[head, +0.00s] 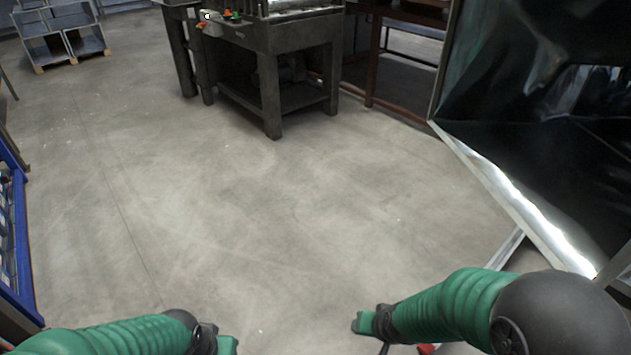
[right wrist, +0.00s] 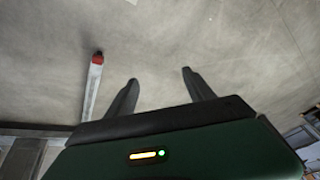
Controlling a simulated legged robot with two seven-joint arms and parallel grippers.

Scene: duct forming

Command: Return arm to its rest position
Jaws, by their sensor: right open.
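My right arm comes in from the lower right of the head view, and its green-tipped gripper end (head: 370,322) is above the bare floor. In the right wrist view the right gripper (right wrist: 158,88) has its two dark fingers apart with only floor between them. My left arm comes in from the lower left of the head view. The left gripper end (head: 226,345) is cut off by the bottom edge, and its fingers do not show. No object shows in either gripper.
Grey concrete floor (head: 250,220) is clear in the middle. A dark machine table (head: 270,60) stands at the back. A black sheet panel with a metal edge (head: 500,195) is at right. A blue-framed rack (head: 18,240) is at left. A red-tipped bar (right wrist: 92,85) lies low near the right gripper.

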